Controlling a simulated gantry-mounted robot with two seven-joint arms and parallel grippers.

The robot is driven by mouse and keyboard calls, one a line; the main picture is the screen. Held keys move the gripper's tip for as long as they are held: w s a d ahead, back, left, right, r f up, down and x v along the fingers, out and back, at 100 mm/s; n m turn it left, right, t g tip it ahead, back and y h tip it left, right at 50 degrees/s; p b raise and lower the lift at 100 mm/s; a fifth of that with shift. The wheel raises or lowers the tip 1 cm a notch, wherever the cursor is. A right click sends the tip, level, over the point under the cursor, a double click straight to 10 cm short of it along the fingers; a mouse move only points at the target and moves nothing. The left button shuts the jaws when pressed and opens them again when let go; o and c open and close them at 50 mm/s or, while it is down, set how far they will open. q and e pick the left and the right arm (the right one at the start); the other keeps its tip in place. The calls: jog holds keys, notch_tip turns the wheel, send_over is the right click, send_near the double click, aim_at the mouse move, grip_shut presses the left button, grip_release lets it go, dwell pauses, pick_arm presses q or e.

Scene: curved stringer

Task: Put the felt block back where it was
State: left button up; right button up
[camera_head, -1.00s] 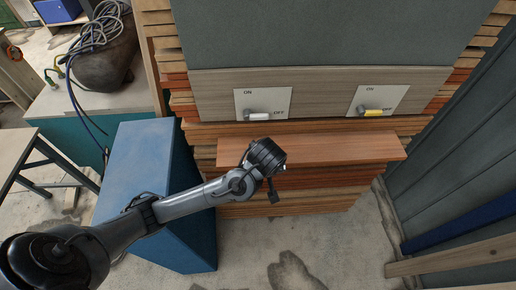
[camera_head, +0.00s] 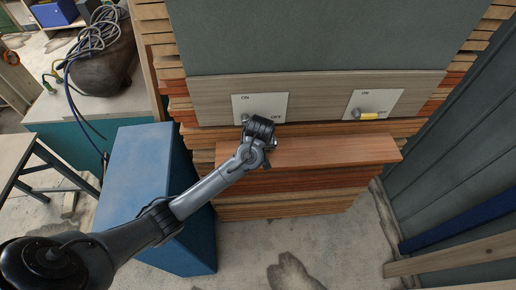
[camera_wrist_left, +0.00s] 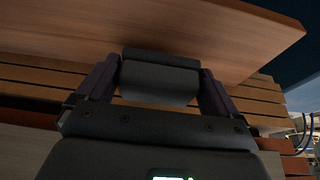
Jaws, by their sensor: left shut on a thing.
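The felt block (camera_wrist_left: 160,82) is a dark grey block in the left wrist view. It sits between the two fingers of my left gripper (camera_wrist_left: 161,72), which is shut on it. The wooden ledge (camera_wrist_left: 150,30) fills the top of that view, behind the block; I cannot tell whether they touch. In the head view my left wrist (camera_head: 258,132) is over the left end of the ledge (camera_head: 330,149), just below the left switch plate (camera_head: 271,104). The block is not clearly visible there. My right gripper is in neither view.
A blue box (camera_head: 150,190) stands at the left below my arm. The right part of the ledge is clear. Grey panels (camera_head: 455,150) stand at the right.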

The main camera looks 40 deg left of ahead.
pick_arm(q)
notch_tip(320, 180, down, 2)
jog(key=shift+f+p, duration=0.1)
jog(key=shift+p, duration=0.2)
jog(key=shift+f, duration=0.2)
jog(key=shift+w+a+f, duration=0.1)
jog(key=shift+f, duration=0.05)
jog(key=shift+f, duration=0.1)
jog(key=o, duration=0.7)
jog(key=shift+o, duration=0.2)
